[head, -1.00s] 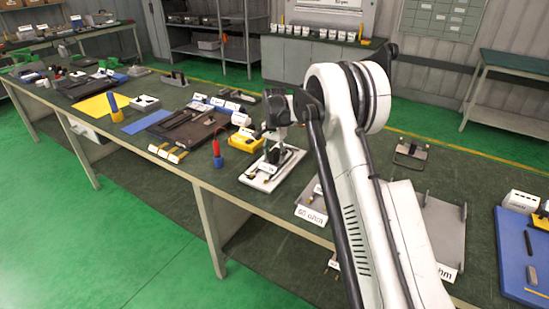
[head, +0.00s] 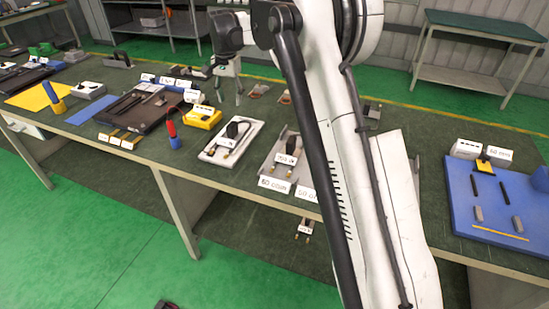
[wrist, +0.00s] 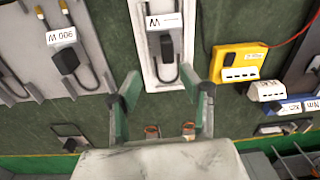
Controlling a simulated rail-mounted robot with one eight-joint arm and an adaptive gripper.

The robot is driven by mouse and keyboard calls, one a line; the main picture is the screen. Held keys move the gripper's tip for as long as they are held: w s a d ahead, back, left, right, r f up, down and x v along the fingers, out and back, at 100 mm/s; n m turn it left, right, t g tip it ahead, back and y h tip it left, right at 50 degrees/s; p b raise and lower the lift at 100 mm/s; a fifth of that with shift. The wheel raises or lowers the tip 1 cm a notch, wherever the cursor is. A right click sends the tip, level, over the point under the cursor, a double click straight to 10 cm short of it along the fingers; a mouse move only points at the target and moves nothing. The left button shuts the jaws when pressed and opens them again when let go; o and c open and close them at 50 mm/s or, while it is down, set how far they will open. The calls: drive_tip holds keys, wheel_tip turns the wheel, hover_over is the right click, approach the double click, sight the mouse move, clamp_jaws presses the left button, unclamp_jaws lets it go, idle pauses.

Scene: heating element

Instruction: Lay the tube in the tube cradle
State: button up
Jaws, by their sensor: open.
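My gripper (head: 232,88) is above the back half of the bench; in the wrist view its fingers (wrist: 161,82) are spread wide with nothing between them. Two small brown-orange pieces (head: 258,90) stand on the bench near the gripper, perhaps the tube cradle; they also show in the wrist view (wrist: 188,128), apart from the fingers. I cannot tell which thing is the tube. A white tray (head: 245,130) holding a black-headed part (head: 234,130) lies in front of the gripper.
A grey tray (head: 268,166) with labelled parts lies right of the white tray. A yellow box (head: 202,117) and a red-blue tool (head: 173,134) stand left. A blue mat (head: 470,215) with dark rods is at the far right.

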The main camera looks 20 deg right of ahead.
drive_tip(key=s+r+n+t, duration=0.2)
drive_tip(key=s+r, duration=0.4)
drive_tip(key=s, duration=0.6)
drive_tip(key=s+r+n+t, duration=0.1)
drive_tip(key=s+r+n, duration=0.1)
drive_tip(key=s+r, duration=0.75)
drive_tip(key=s+f+n+t, duration=0.1)
drive_tip(key=s+f, duration=0.4)
drive_tip(key=s, duration=0.7)
drive_tip(key=s+f+n+t, duration=0.2)
drive_tip(key=s+f, duration=0.4)
drive_tip(key=s, duration=0.7)
drive_tip(key=shift+n+t, duration=0.3)
drive_tip(key=shift+n, duration=0.3)
